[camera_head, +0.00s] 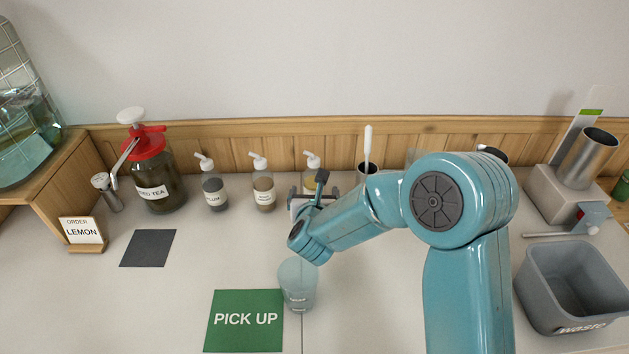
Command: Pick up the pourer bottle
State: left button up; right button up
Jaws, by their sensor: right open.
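Several pourer bottles with white spouts stand in a row along the back of the counter. The left one (214,190) is dark, with a label that seems to read PLUM. The middle one (264,194) is brownish; its label is too small to read. I cannot tell whether the bottle is between the fingers. My left gripper is not in view.
An iced tea jar (155,182) with a red lid and an order card (83,232) reading LEMON stand left. A translucent cup (297,284) stands by the green PICK UP mat (244,338). A grey waste bin (535,300) is right. The front left counter is clear.

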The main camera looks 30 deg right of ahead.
aim_at(313, 183)
jog(key=x, duration=0.4)
jog(key=shift+w+a+f+p, duration=0.1)
jog(key=shift+w+p, duration=0.05)
jog(key=shift+p, duration=0.25)
jog(key=shift+w+f, duration=0.1)
jog(key=shift+w, duration=0.1)
jog(key=shift+d, duration=0.25)
jog(key=shift+w+d+p, duration=0.2)
jog(key=shift+w+p, duration=0.05)
jog(key=shift+p, duration=0.1)
jog(key=p+x, duration=0.1)
jog(key=x, duration=0.1)
jog(key=p+x, duration=0.1)
jog(key=x, duration=0.1)
jog(key=shift+w+a+f, duration=0.15)
jog(key=shift+w, duration=0.1)
jog(key=shift+w+d+f, duration=0.1)
jog(key=shift+w+d, duration=0.1)
jog(key=shift+d, duration=0.1)
jog(key=shift+w+f, duration=0.1)
jog(key=c, duration=1.3)
jog(key=shift+w, duration=0.1)
